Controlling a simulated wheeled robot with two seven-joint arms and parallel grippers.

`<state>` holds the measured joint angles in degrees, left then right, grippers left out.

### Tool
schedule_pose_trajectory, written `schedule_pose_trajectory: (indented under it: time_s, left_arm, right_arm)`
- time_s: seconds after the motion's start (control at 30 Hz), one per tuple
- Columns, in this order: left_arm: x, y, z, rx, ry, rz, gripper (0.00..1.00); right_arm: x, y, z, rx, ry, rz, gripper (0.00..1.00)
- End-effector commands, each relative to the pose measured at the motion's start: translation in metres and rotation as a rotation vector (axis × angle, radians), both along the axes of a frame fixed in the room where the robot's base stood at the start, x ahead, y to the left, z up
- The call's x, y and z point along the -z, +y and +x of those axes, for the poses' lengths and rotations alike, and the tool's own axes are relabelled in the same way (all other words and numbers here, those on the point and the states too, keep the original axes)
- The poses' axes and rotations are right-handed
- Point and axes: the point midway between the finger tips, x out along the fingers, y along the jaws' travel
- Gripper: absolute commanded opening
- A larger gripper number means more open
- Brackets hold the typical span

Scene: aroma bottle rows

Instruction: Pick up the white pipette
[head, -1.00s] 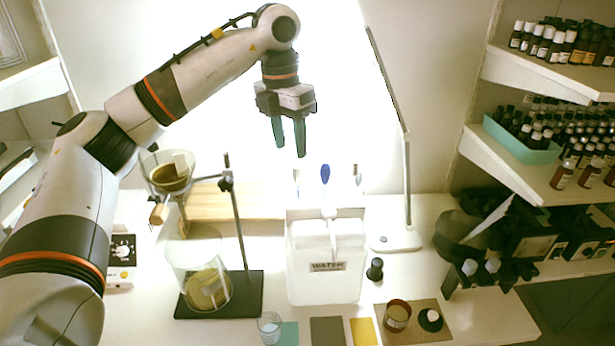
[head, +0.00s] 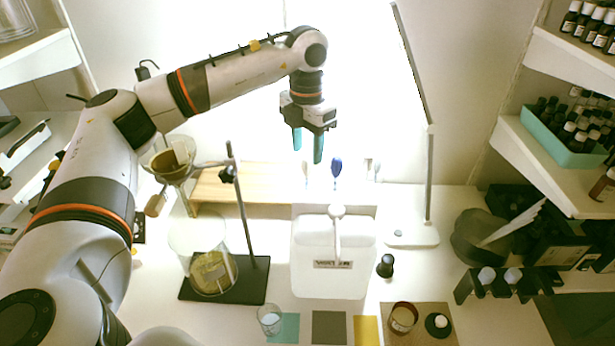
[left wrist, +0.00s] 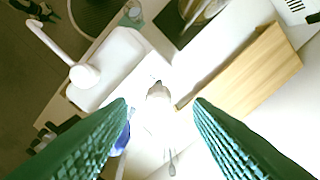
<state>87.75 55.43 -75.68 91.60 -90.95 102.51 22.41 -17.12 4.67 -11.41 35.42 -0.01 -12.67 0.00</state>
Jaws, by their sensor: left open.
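The white pipette (head: 305,173) stands upright behind the white water container, pale against the bright wall and hard to make out. In the left wrist view its whitish bulb (left wrist: 157,96) shows between and beyond the fingertips. A pipette with a blue bulb (head: 336,167) stands to its right in the head view; its blue bulb also shows in the left wrist view (left wrist: 121,140), partly behind a finger. My left gripper (head: 308,153) is open and empty, its teal fingers pointing down just above the white pipette, apart from it. My right gripper is not in view.
The white water container (head: 335,270) stands in front of the pipettes. A lamp pole (head: 429,180) rises to the right. A wooden board (head: 245,183), a stand with a funnel (head: 172,165) and a glass beaker (head: 208,268) are to the left. Bottle shelves are at far right.

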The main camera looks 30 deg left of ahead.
Motion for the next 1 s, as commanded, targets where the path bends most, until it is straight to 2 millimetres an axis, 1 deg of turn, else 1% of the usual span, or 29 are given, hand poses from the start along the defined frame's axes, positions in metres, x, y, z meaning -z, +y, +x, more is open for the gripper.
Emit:
schedule_pose_trajectory:
  time_s: [0.03,0.07,0.1,0.2,0.3,0.47,0.5,0.57,0.6,0.7,1.0]
  left_arm:
    - [0.005,0.0,-0.002,-0.001,0.005,0.002,0.47]
    - [0.01,0.0,-0.003,0.0,0.004,0.002,0.47]
    - [0.017,0.0,-0.003,-0.001,0.004,0.002,0.47]
    - [0.028,-0.001,-0.002,-0.001,0.002,0.0,0.47]
    - [0.033,-0.001,-0.002,0.0,0.0,0.0,0.47]
    - [0.033,-0.001,-0.002,0.0,0.0,0.0,0.47]
    - [0.033,-0.001,-0.002,0.0,0.0,0.0,0.45]
    - [0.033,-0.001,-0.002,0.0,0.0,0.0,0.35]
    - [0.033,-0.001,-0.002,-0.001,0.0,0.0,0.29]
    - [0.033,-0.001,-0.002,-0.001,0.0,0.0,0.15]
    - [0.032,-0.001,-0.002,-0.001,-0.001,0.0,0.15]
  right_arm:
    - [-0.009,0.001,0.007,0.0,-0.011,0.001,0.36]
    - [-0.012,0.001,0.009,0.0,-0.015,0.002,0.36]
    - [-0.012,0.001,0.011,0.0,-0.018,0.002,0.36]
    - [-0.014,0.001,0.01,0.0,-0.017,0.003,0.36]
    - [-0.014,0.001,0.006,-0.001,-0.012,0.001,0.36]
    - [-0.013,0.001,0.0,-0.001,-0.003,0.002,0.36]
    - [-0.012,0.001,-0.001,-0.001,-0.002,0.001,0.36]
    - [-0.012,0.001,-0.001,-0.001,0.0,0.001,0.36]
    - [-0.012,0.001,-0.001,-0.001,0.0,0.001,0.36]
    - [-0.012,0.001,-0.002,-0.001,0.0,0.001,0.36]
    - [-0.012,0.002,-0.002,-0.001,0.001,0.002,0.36]
